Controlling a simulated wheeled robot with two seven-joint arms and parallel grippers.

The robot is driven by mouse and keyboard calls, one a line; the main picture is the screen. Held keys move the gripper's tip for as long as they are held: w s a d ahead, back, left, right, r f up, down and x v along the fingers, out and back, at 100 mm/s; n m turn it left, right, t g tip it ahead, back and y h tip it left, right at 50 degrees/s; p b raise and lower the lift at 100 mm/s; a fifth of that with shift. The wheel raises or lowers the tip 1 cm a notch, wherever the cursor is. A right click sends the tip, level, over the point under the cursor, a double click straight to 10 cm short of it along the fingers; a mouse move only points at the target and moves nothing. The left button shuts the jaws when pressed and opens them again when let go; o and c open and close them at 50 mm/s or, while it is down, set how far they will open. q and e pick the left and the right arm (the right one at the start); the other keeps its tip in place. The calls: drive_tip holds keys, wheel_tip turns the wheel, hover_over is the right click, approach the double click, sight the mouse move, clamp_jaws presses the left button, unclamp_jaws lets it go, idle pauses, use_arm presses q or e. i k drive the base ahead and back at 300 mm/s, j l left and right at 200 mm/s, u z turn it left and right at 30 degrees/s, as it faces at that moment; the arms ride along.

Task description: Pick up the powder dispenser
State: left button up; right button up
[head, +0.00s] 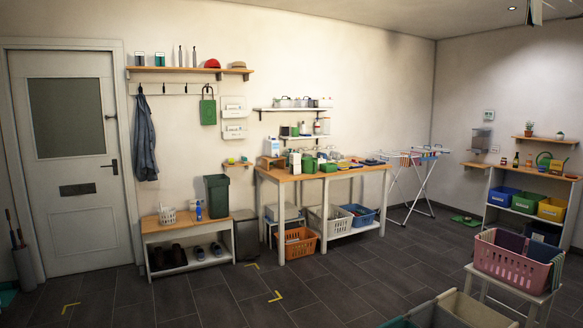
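I cannot tell for sure which object is the powder dispenser. A wooden-topped worktable (303,177) against the back wall carries several small bottles, boxes and green containers, too small to identify one by one. A white bottle with a blue part (276,147) stands at its left end. A grey dispenser-like unit (482,138) is on the right wall above a small shelf. Neither of my grippers is in view.
A shoe bench (188,267) and a dark green bin (217,196) stand left of the worktable. A drying rack (412,185) stands right of it. A pink basket (512,262) on a stool is at the near right. The tiled floor in the middle is clear.

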sight(294, 158)
drive_tip(key=i+j+u, duration=1)
drive_tip(key=i, duration=0.4)
drive_tip(key=i+j+u, duration=0.15)
drive_tip(key=i, duration=0.4)
drive_tip(key=i+l+z, duration=0.1)
drive_tip(key=i+z, duration=0.3)
drive_tip(key=i, duration=0.15)
drive_tip(key=i+z, duration=0.4)
drive_tip(key=i, duration=0.15)
drive_tip(key=i+j+z, duration=0.25)
drive_tip(key=i+z, duration=0.15)
drive_tip(key=i, duration=0.15)
drive_tip(key=i+l+z, duration=0.25)
drive_tip(key=i+z, duration=0.15)
drive_tip(key=i, duration=0.25)
drive_tip(key=i+z, duration=0.4)
drive_tip(key=i, duration=0.3)
drive_tip(key=i+j+z, duration=0.2)
drive_tip(key=i+z, duration=0.25)
drive_tip(key=i, duration=0.25)
drive_tip(key=i+u, duration=0.15)
drive_tip(key=i, duration=0.3)
drive_tip(key=i+l+u, duration=0.2)
drive_tip(key=i, duration=0.2)
drive_tip(key=i+l+u, duration=0.15)
drive_tip(key=i, duration=0.25)
drive_tip(key=i+l+u, duration=0.2)
drive_tip(key=i, duration=0.25)
